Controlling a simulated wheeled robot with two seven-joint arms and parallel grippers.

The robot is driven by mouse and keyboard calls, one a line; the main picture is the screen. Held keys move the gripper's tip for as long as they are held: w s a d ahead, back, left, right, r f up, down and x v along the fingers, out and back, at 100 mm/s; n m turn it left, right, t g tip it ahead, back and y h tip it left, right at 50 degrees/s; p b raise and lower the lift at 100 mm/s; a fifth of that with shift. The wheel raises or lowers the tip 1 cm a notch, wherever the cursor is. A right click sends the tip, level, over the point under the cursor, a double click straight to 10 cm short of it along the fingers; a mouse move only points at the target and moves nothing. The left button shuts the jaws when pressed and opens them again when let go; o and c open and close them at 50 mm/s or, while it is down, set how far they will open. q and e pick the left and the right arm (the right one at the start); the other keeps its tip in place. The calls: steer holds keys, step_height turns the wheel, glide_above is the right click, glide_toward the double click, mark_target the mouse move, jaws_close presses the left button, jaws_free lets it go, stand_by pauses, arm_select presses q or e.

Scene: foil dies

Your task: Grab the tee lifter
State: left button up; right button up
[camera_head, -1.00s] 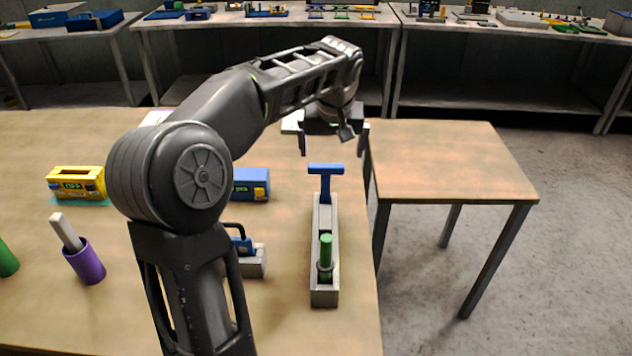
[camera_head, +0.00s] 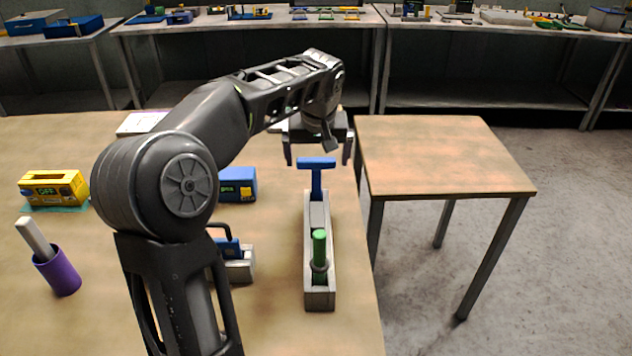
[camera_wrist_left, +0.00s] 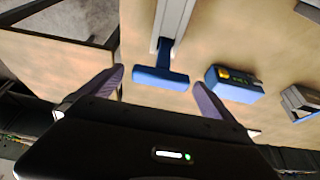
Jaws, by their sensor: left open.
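The blue tee lifter (camera_head: 316,166) stands upright with its crossbar on top, at the far end of a long grey tray (camera_head: 310,285) on the table. In the left wrist view the tee lifter (camera_wrist_left: 160,79) shows as a blue crossbar between and a little beyond the fingertips. My left gripper (camera_head: 318,160) is open around the far side of the crossbar, with a finger to each side. In the left wrist view the gripper (camera_wrist_left: 160,75) holds nothing. Whether a finger touches the bar cannot be told. My right gripper is not in view.
A green cylinder (camera_head: 319,245) stands in the tray's near part. A blue box (camera_head: 238,184), a blue-and-grey block with a dark handle (camera_head: 238,262), a yellow box (camera_head: 52,187) and a purple cup (camera_head: 57,273) stand to the left. A bare side table (camera_head: 440,155) is at right.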

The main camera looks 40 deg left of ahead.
mark_target(316, 173)
arm_select(q)
steer(key=shift+x, duration=0.75)
steer(key=shift+p+x, duration=0.6)
steer(key=shift+x, duration=2.05)
steer(key=shift+s+f, duration=0.1)
steer(key=shift+s, duration=0.1)
steer(key=c, duration=1.9)
steer(key=shift+r, duration=0.2)
step_height(316, 173, up, 10)
steer(key=shift+f, duration=0.1)
